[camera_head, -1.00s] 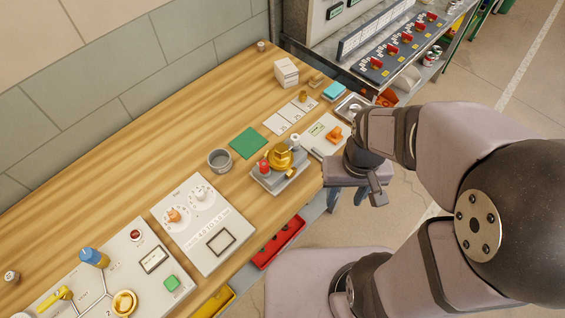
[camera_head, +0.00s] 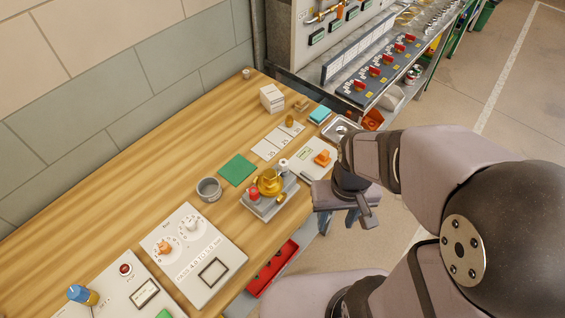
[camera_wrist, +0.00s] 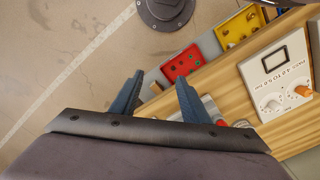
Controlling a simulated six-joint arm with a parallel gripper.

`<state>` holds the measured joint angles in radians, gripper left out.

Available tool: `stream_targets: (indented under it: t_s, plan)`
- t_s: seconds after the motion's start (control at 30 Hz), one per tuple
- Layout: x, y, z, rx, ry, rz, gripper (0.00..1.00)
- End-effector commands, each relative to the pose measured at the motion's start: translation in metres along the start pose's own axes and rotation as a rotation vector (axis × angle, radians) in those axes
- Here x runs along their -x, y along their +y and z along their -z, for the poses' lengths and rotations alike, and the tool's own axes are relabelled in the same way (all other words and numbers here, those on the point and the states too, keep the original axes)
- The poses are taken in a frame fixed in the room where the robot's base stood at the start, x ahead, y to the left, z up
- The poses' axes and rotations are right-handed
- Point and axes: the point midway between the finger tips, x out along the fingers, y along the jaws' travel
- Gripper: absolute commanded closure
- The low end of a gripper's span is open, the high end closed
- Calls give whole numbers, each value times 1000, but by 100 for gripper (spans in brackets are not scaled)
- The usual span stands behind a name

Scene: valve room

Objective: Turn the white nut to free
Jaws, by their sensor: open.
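A small white capped piece (camera_head: 283,165), which looks like the white nut, stands at the back right of a brass valve body (camera_head: 268,182) on a grey block (camera_head: 262,207) on the wooden bench. A red cap (camera_head: 253,193) sits at its front left. My gripper (camera_head: 339,222) is open and empty, hanging just off the bench's front edge, to the right of the block and apart from it. In the wrist view, my gripper (camera_wrist: 158,84) has its two blue fingers spread above the floor. The right finger and gripper body partly hide the block; I cannot make out the white piece there.
A white panel with an orange knob (camera_head: 322,157) lies behind my gripper. A dial panel (camera_head: 190,258) lies left of the block. A grey cup (camera_head: 208,189) and green mat (camera_head: 238,169) lie behind it. A red bin (camera_wrist: 181,64) sits below the bench edge.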

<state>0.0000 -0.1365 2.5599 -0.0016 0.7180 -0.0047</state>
Motion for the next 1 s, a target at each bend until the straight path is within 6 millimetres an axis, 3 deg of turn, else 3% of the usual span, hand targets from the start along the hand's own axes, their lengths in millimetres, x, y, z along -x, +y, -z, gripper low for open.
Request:
stream_targets:
  t_s: [0.17, 0.27, 0.47, 0.7, 0.83, 1.0]
  plan:
    - [1, -2, 12, -38, 0, 0, 58]
    - [4, -7, 32, -106, 2, 0, 58]
    - [10, -27, 96, -344, 2, 2, 58]
    - [12, -64, 172, -674, 0, 3, 58]
    - [12, -81, 198, -812, 0, 4, 58]
    - [13, -95, 217, -917, 2, 6, 58]
